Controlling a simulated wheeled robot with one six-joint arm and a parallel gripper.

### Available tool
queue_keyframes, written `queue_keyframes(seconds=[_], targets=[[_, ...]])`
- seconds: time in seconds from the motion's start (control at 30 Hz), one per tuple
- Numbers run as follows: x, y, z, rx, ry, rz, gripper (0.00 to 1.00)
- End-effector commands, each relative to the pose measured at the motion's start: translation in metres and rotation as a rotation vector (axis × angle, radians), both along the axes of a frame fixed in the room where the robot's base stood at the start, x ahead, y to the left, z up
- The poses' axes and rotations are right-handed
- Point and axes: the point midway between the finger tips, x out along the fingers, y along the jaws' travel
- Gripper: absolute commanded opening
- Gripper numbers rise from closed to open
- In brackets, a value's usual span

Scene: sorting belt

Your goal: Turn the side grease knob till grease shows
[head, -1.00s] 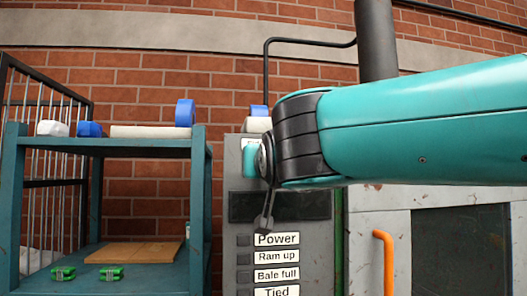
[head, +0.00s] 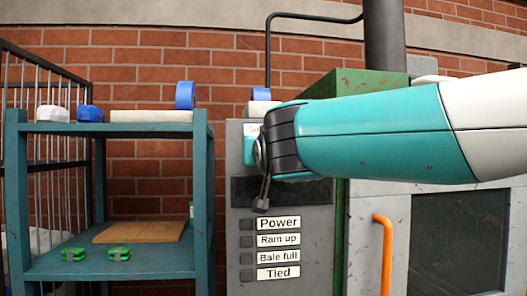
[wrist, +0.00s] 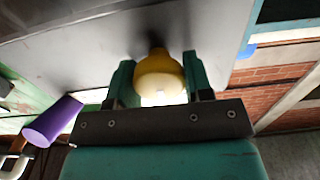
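In the wrist view a rounded yellow knob (wrist: 158,73) stands out from a grey machine face. My gripper (wrist: 160,82) has its two teal fingers on either side of the knob. Both fingers appear to press against it, with no clear gap showing. A small bright patch shows low on the knob; I cannot tell whether it is grease or light. In the head view the teal end of my arm is against the grey control panel (head: 237,213), and the knob and fingertips are hidden there.
A purple cylinder (wrist: 53,122) is near the fingers at the left of the wrist view. The panel has Power (head: 279,223) and other labels. An orange handle (head: 387,250) stands to the right. A teal shelf rack (head: 100,129) holds tape and blocks at left.

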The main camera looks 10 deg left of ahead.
Motion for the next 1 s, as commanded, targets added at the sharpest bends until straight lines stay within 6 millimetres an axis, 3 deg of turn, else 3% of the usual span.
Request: queue_keyframes(seconds=[0.37, 1.0], targets=[[0.0001, -0.0006, -0.0034, 0.085, 0.025, -0.001, 0.23], [0.0007, -0.0028, -0.0049, 0.624, 0.188, 0.000, 0.23]])
